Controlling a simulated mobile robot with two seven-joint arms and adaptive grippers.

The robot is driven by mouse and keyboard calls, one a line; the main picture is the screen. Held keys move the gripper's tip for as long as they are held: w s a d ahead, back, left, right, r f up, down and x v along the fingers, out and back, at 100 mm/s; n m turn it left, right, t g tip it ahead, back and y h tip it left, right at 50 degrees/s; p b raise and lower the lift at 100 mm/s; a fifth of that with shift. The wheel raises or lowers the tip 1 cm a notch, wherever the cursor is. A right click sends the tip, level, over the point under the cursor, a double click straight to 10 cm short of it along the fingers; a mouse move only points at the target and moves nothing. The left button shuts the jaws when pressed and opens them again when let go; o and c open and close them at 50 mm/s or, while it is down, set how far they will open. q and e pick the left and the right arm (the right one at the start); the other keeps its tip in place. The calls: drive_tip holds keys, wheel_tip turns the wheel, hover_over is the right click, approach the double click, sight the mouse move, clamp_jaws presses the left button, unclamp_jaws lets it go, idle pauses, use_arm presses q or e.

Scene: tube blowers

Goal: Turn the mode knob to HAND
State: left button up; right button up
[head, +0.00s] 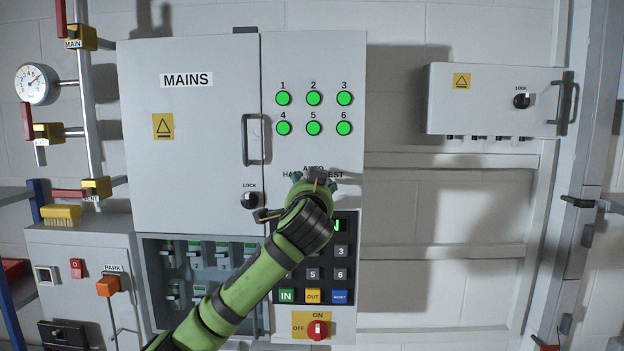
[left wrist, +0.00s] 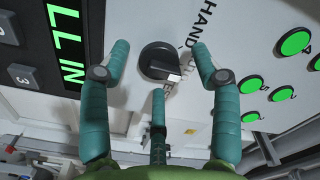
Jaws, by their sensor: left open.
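The mode knob (left wrist: 158,60) shows in the left wrist view as a round black knob with a pale-edged pointer bar. The bar points down and to the right in that view, away from the word HAND (left wrist: 208,14). My left gripper (left wrist: 160,50) is open, with teal fingers on both sides of the knob and a third finger below it. I see no clear contact. In the head view my left gripper (head: 315,182) covers the knob and part of the AUTO, HAND and TEST lettering. My right gripper is in neither view.
The knob is on the grey MAINS cabinet (head: 190,130). Green lit buttons (head: 314,98) are above it, and a black keypad (head: 340,262) is below. A door handle (head: 252,140) and a LOCK knob (head: 251,200) are to the left.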

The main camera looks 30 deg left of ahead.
use_arm(q)
drive_tip(key=shift+w, duration=0.35)
drive_tip(key=shift+a, duration=0.1)
drive_tip(key=c, duration=1.1)
drive_tip(key=shift+c, duration=0.2)
drive_tip(key=shift+f, duration=0.1)
